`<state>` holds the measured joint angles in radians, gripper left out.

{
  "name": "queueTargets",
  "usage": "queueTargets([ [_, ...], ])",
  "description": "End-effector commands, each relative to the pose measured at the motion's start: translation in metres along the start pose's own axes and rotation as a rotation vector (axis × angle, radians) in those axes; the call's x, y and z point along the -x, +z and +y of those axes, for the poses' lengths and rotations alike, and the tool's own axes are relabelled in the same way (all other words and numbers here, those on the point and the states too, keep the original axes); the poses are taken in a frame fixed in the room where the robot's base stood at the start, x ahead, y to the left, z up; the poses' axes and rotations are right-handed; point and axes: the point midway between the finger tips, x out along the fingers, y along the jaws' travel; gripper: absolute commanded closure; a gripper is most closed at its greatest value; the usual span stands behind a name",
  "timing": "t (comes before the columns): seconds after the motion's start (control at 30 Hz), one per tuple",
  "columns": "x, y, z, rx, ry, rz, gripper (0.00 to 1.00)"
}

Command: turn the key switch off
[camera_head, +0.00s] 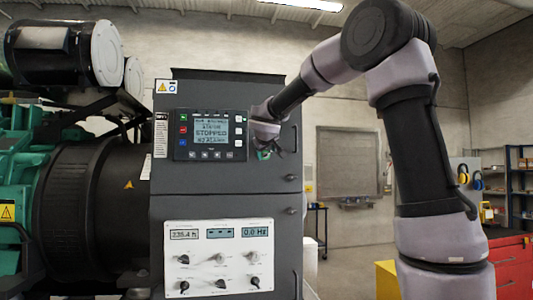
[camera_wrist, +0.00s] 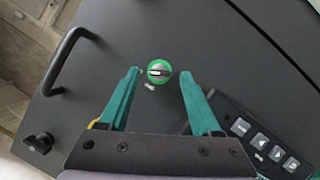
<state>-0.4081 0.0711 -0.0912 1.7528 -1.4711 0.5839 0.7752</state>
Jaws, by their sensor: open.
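The key switch (camera_wrist: 159,72) shows in the wrist view as a round silver knob with a dark slot inside a bright green ring, on the dark cabinet face. A small white label sits just below it. My gripper (camera_wrist: 158,80) is open, with one teal finger on each side of the switch and a gap to it on both sides. I cannot tell how far the fingertips are from the panel. In the head view my gripper (camera_head: 265,148) is at the right edge of the control cabinet; a bit of green shows there, and the switch itself is mostly hidden.
The controller panel (camera_head: 211,135) reads STOPPED and lies left of my gripper; its buttons also show in the wrist view (camera_wrist: 268,140). A black handle (camera_wrist: 66,62) and a dark latch (camera_wrist: 38,142) stand out from the cabinet. A lower white panel (camera_head: 219,258) carries several knobs.

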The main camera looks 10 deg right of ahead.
Motion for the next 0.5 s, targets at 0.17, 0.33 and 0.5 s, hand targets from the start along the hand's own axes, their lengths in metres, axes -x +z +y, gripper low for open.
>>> queueTargets([
  [0.17, 0.0002, 0.0, -0.0001, 0.0, 0.0, 0.0, 0.96],
  [0.33, 0.0003, 0.0, -0.0002, 0.001, 0.0, 0.0, 1.0],
  [0.5, 0.0003, 0.0001, -0.0007, 0.024, 0.009, 0.0, 1.0],
])
